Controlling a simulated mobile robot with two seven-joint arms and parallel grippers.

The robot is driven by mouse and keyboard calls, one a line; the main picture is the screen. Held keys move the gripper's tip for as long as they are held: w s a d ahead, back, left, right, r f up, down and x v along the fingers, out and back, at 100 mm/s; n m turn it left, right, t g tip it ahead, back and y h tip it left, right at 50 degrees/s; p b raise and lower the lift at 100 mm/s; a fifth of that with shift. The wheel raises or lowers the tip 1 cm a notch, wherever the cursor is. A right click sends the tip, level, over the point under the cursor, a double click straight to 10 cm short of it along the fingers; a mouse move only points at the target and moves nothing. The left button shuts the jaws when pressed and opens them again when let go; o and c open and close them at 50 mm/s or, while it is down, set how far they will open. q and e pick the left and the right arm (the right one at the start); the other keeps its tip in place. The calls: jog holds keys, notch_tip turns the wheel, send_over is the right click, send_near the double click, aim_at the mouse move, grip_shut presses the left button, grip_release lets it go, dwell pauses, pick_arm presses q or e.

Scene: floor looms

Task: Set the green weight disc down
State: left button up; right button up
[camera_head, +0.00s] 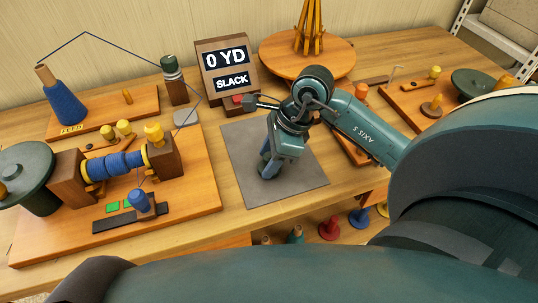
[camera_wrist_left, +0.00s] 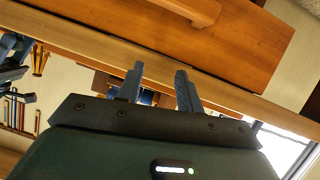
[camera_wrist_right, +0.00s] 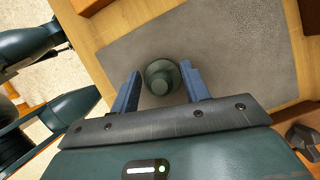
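A small round dark green weight disc (camera_wrist_right: 162,77) with a raised knob shows between my right fingers in the right wrist view, over the grey mat (camera_wrist_right: 225,45). My right gripper (camera_wrist_right: 161,72) looks open around it, with a thin gap at the left finger; contact at the right finger is unclear. In the head view my right gripper (camera_head: 268,165) points down at the grey mat (camera_head: 305,180), and its fingers mostly hide the disc. My left gripper (camera_wrist_left: 159,72) is open and empty in the left wrist view; it is not seen in the head view.
A display (camera_head: 226,70) reading 0 YD SLACK stands behind the mat. A winder board (camera_head: 190,205) with blue thread is left of it. A round wooden turntable (camera_head: 335,62) is behind. Pegs and a dark green disc (camera_head: 478,82) sit right. The mat's right part is bare.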

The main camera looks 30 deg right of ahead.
jog(key=shift+r, duration=0.2)
jog(key=shift+d+r, duration=0.15)
jog(key=shift+r, duration=0.2)
pick_arm(q)
jog(key=shift+w+d+f+p, duration=0.15)
jog(key=shift+d+f+p, duration=0.05)
jog(key=shift+p, duration=0.2)
pick_arm(e)
jog(key=v, duration=1.1)
jog(key=shift+s, duration=0.1)
